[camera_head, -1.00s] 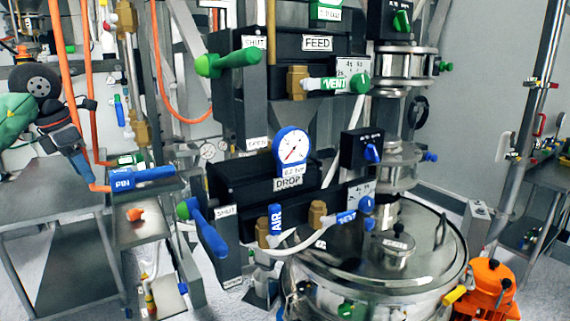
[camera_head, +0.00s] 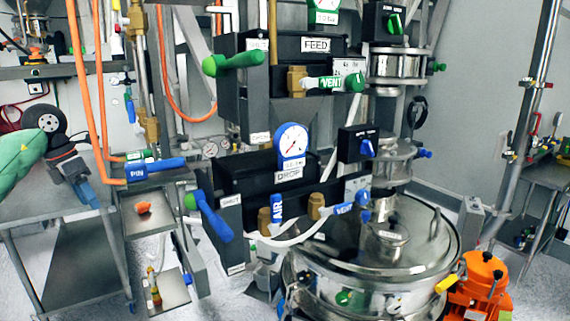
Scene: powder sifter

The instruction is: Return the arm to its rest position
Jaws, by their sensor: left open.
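My left arm comes in from the left edge, with its green sleeve and a round black joint. My left gripper (camera_head: 90,198), blue and dark grey, points down and to the right over the grey side table. It is open and I see nothing held in it. It is apart from the blue PIN handle (camera_head: 160,166), which lies level to its right. I cannot tell its exact height above the table. My right gripper is not in view.
Orange hoses (camera_head: 100,100) hang just right of my left arm. A small shelf (camera_head: 150,222) carries an orange knob. The dark valve blocks, blue DROP handle (camera_head: 212,216) and steel sifter drum (camera_head: 370,265) stand in the middle. An orange unit (camera_head: 482,282) is at lower right.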

